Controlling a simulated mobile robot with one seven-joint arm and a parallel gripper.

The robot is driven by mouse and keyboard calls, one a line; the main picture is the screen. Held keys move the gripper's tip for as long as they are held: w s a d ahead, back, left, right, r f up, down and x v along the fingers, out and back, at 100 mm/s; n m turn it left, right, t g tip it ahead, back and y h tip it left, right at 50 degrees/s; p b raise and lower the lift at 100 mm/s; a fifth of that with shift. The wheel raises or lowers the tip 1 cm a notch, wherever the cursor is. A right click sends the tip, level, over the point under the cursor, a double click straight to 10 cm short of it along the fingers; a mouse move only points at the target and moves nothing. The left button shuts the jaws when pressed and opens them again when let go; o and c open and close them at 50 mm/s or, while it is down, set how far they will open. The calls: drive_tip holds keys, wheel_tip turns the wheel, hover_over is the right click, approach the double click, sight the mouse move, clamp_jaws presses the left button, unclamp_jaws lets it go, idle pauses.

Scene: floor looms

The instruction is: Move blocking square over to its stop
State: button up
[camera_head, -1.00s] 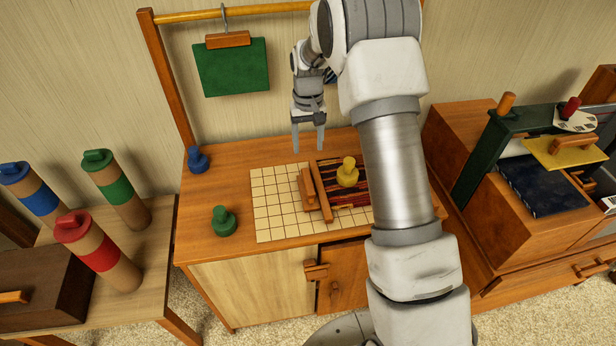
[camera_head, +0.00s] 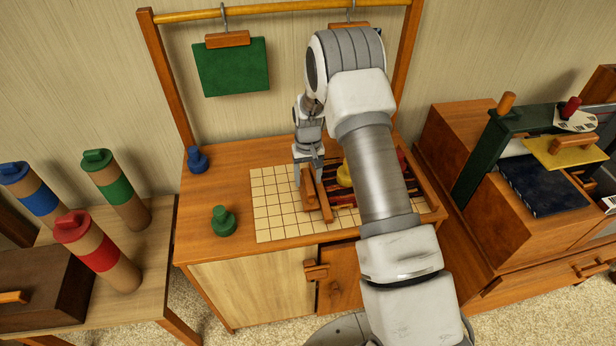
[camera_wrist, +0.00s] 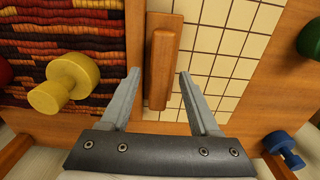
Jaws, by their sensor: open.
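The blocking square is a wooden piece, a long bar (camera_head: 324,207) with a raised handle (camera_head: 309,192), lying along the edge between a gridded board and a woven panel. In the wrist view its handle (camera_wrist: 163,65) runs lengthwise between my open fingers, with the bar (camera_wrist: 137,40) beside it on the woven side. My gripper (camera_head: 309,180) is low over the handle's far end; in the wrist view my gripper (camera_wrist: 159,74) has one finger on each side of the handle, with gaps visible. I cannot clearly make out the stop.
A yellow knob (camera_wrist: 63,83) stands on the woven panel (camera_wrist: 60,30) beside the bar. A green knob (camera_head: 224,221) and a blue knob (camera_head: 197,159) stand on the bench left of the grid board (camera_head: 272,208). The grid squares left of the handle are clear.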

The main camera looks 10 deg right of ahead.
drive_tip(key=shift+c, duration=0.3)
clamp_jaws()
idle(1.1)
